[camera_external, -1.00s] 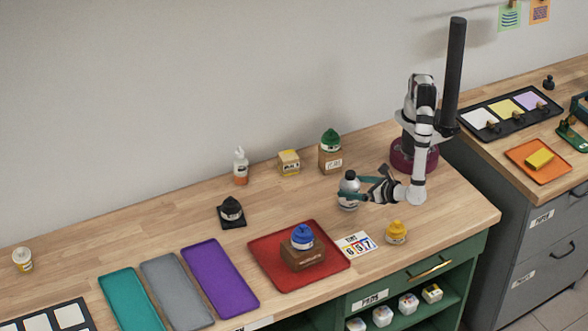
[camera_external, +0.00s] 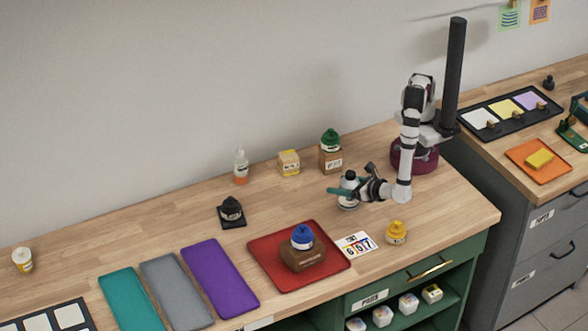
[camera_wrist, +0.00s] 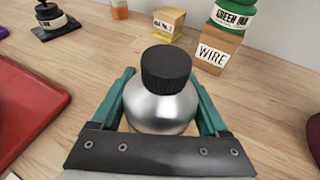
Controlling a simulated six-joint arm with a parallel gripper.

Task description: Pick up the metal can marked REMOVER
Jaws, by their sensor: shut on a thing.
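The metal can (camera_external: 347,202) is silver with a rounded shoulder and a black cap. It stands upright on the wooden bench, in front of the box with the green bottle. In the wrist view the can (camera_wrist: 162,106) sits between the teal fingers of my gripper (camera_wrist: 160,100), one finger on each side. My gripper, also in the external view (camera_external: 346,190), is shut on the can. No label on the can is readable; its lower part is hidden in the wrist view.
A green ink bottle (camera_wrist: 238,12) stands on a box marked WIRE (camera_wrist: 216,50). A yellow box (camera_external: 289,163) and a white-and-orange bottle (camera_external: 241,167) are at the back. A yellow bottle (camera_external: 396,233), a number card (camera_external: 355,244) and a red tray (camera_external: 268,276) are in front.

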